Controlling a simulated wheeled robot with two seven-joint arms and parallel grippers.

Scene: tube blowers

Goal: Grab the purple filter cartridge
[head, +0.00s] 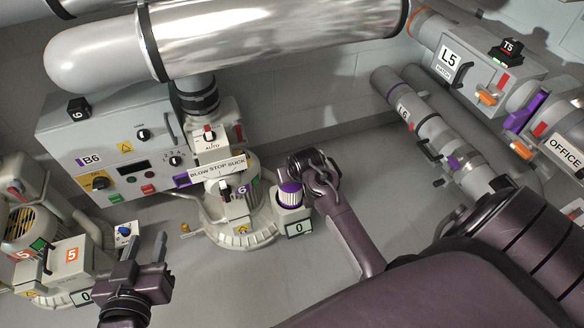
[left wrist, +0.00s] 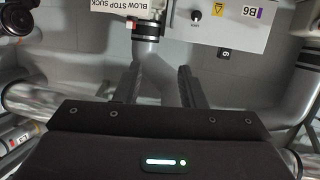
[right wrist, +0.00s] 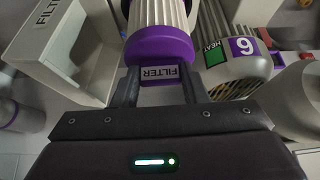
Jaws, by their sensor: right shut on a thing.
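The purple filter cartridge, white and pleated with purple ends, stands in a grey housing beside blower 6 in the head view (head: 290,193). In the right wrist view the cartridge (right wrist: 158,46) fills the top middle. My right gripper (head: 298,178) is at the cartridge, partly hiding it from the head camera. In the right wrist view its fingers (right wrist: 157,88) are shut on the purple tab marked FILTER. My left gripper (head: 146,252) is open and empty above the floor at the lower left; its spread fingers also show in the left wrist view (left wrist: 157,80).
Blower 6 (head: 236,205) stands just left of the cartridge, under control box B6 (head: 105,145). The grey housing (head: 295,216) carries a 0 display. Blower 5 (head: 65,262) is near my left gripper. A large pipe (head: 240,40) runs overhead; the floor at lower middle looks clear.

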